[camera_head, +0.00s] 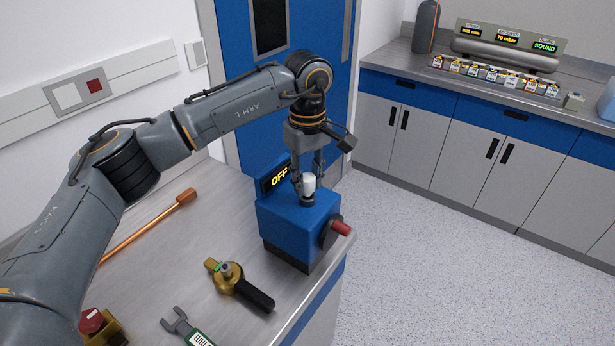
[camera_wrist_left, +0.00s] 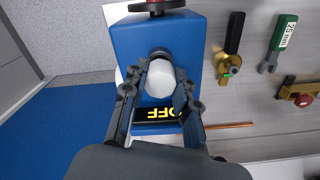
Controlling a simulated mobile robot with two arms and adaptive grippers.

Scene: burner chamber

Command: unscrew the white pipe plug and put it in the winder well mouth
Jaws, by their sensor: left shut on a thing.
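My left gripper (camera_head: 308,182) points down over the blue box (camera_head: 290,225) at the right end of the bench. It is shut on the white plug (camera_head: 308,184), which stands upright over a dark round fitting (camera_head: 308,200) on top of the box. In the left wrist view the fingers (camera_wrist_left: 161,85) sit on both sides of the white plug (camera_wrist_left: 160,77), above the dark fitting (camera_wrist_left: 159,53). I cannot tell whether the plug is clear of the fitting. The box carries an OFF display (camera_head: 278,178) and a red-ended side handle (camera_head: 340,228). My right gripper is not in view.
On the bench (camera_head: 180,260) lie a brass tool with black handle (camera_head: 243,286), a green-handled wrench (camera_head: 185,325), a copper rod (camera_head: 150,227) and a red-knobbed brass piece (camera_head: 95,325). A back counter (camera_head: 400,52) holds a row of small labelled items (camera_head: 495,76). The floor between is clear.

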